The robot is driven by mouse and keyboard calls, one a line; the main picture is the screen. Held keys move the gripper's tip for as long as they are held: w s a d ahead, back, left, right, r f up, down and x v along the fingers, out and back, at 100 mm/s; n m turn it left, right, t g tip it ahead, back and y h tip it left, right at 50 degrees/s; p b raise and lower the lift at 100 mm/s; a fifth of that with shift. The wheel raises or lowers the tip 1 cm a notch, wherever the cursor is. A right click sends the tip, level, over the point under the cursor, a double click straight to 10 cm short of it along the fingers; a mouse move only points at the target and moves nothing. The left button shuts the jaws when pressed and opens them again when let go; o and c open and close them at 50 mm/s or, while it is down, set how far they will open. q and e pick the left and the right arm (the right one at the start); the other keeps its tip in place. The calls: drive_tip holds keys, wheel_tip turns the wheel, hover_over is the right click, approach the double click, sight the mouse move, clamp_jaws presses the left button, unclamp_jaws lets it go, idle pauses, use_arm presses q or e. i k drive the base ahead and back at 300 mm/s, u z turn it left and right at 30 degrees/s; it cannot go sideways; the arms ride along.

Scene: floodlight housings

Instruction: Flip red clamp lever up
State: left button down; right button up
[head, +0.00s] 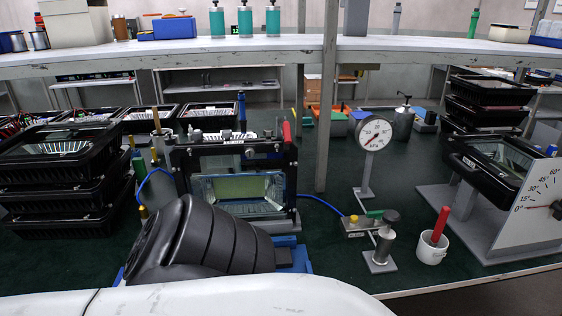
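A short red lever (286,133) stands at the top right corner of a black floodlight housing (284,165), which is held upright in a fixture. The lever looks close to upright; its pivot is too small to make out. The housing's reflector and glass (240,188) face me. The fixture's blue base (291,254) shows below, partly hidden by a large black ribbed part in the foreground, which looks like a link of my arm. Neither gripper's fingers show in the head view.
A pressure gauge (375,135) on a stand, a small valve block (362,226) and a white cup (432,247) with a red handle stand to the right. Stacked housings (60,190) fill the left. An angle-dial plate (530,210) stands far right. A post (328,100) rises behind.

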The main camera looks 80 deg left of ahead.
sight(286, 130)
drive_tip(key=k, duration=0.5)
drive_tip(key=u, duration=1.2)
